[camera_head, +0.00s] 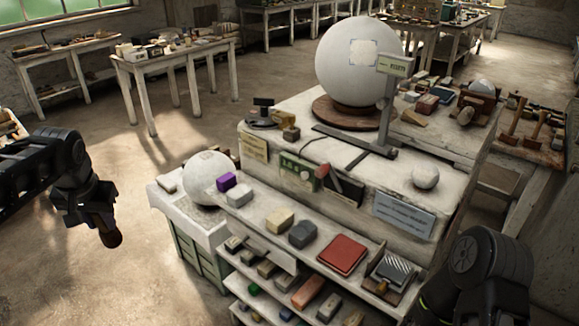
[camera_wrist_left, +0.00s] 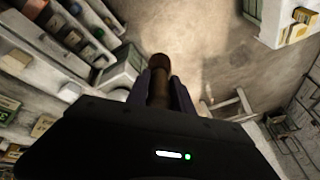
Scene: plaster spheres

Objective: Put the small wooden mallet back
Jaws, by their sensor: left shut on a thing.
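My left gripper (camera_head: 102,222) is at the left of the head view, over open floor and apart from the benches. It is shut on the small wooden mallet (camera_head: 111,239), of which a dark brown rounded end shows below the fingers. In the left wrist view the mallet's brown cylindrical part (camera_wrist_left: 159,66) stands out between the two fingers (camera_wrist_left: 160,92); the rest is hidden by the gripper. My right arm shows at the lower right of the head view, but its fingers do not. Several other mallets (camera_head: 513,116) lie on a wooden board (camera_head: 532,152) at the far right.
A large plaster sphere (camera_head: 357,62) sits on a round base on the central bench (camera_head: 285,105). A smaller sphere (camera_head: 206,178) stands at its left corner. Shelves with several blocks and a red pad (camera_head: 342,254) face me.

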